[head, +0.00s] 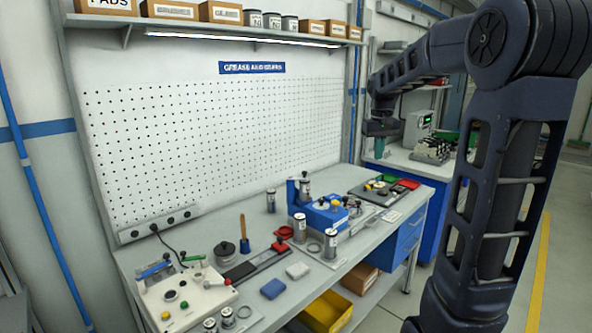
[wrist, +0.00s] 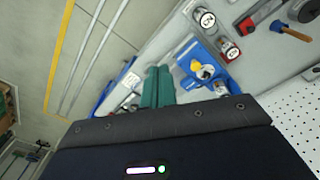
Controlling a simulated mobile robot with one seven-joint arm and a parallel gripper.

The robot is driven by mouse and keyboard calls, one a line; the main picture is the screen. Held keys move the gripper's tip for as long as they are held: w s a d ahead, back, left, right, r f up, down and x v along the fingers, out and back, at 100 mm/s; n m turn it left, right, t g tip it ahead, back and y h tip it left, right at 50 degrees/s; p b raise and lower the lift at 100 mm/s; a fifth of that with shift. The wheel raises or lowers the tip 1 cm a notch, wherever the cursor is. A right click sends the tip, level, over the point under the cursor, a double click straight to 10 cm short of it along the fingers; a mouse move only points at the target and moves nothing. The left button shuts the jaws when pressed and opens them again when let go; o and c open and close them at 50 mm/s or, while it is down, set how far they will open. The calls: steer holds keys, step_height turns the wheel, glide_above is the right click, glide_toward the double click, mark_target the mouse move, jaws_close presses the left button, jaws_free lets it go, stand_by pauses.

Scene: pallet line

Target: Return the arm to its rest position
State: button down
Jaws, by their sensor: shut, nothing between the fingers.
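My arm (head: 425,60) rises at the right of the head view and reaches left over the bench's far end. My gripper (head: 379,150) hangs from its end, teal fingers pointing down, above the bench and apart from anything on it. In the wrist view the two teal fingers (wrist: 158,86) lie side by side, shut and empty. The blue fixture (wrist: 203,68) shows beyond them, and also on the bench in the head view (head: 322,214).
The workbench (head: 262,240) carries several canisters, a red clamp (head: 284,232), a control box (head: 185,300) and a parts tray (head: 372,192). A pegboard (head: 220,140) and loaded shelf (head: 250,38) stand behind. A yellow bin (head: 326,312) sits below. Floor is clear at right.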

steer(key=s+f+m+t, duration=0.1)
steer(key=s+f, duration=0.3)
steer(key=s, duration=0.9)
steer(key=s+d+f+t, duration=0.1)
steer(key=s+f+t, duration=0.1)
steer(key=s, duration=1.1)
steer(key=shift+s+f+m+t, duration=0.4)
steer(key=shift+f, duration=0.45)
